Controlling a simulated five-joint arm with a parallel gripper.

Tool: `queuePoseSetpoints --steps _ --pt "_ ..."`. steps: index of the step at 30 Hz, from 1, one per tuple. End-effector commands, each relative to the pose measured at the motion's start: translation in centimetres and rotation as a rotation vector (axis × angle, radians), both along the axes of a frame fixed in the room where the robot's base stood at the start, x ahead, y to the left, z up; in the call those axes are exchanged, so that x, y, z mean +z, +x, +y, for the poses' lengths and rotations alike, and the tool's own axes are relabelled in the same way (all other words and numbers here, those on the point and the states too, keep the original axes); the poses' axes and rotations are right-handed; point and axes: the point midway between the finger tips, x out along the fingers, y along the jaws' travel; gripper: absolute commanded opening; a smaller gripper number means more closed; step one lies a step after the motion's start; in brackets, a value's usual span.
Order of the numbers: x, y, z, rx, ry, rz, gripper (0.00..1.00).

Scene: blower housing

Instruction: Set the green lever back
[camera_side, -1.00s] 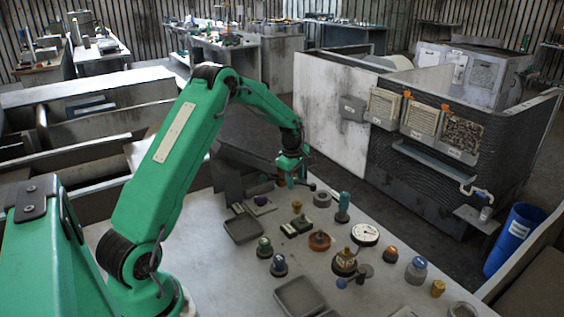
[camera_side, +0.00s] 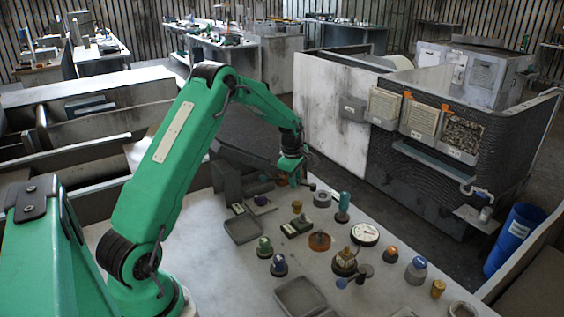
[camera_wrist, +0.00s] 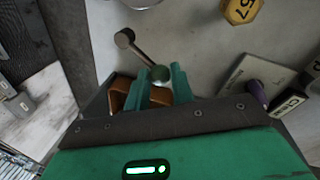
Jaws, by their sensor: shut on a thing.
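My gripper (camera_side: 295,182) is low over the far end of the grey table in the side view. In the wrist view my gripper's two green fingers (camera_wrist: 161,83) are closed around the round green end of the green lever (camera_wrist: 159,72). A thin rod runs from that end up and left to a brown-grey round end (camera_wrist: 124,38). That dark end also shows just right of my gripper in the side view (camera_side: 311,187). The fingers partly hide the green end. An orange-brown part (camera_wrist: 120,93) shows beside and behind the fingers.
In the side view, a grey ring (camera_side: 322,199), a teal-topped piece (camera_side: 343,203), a dial (camera_side: 365,234) and a shallow tray (camera_side: 243,230) stand on the table. A dark block (camera_side: 226,180) is left of my gripper.

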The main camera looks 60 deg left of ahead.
Motion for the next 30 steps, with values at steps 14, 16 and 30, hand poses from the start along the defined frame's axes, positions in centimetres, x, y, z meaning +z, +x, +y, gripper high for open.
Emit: queuePoseSetpoints --steps 14,16,30 --pt "0.0 0.0 -2.4 0.282 -0.059 -0.016 0.0" --pt "0.0 0.0 -2.6 0.318 -0.066 -0.016 0.0" --pt "0.1 0.2 -3.0 0.394 -0.081 -0.024 0.0"
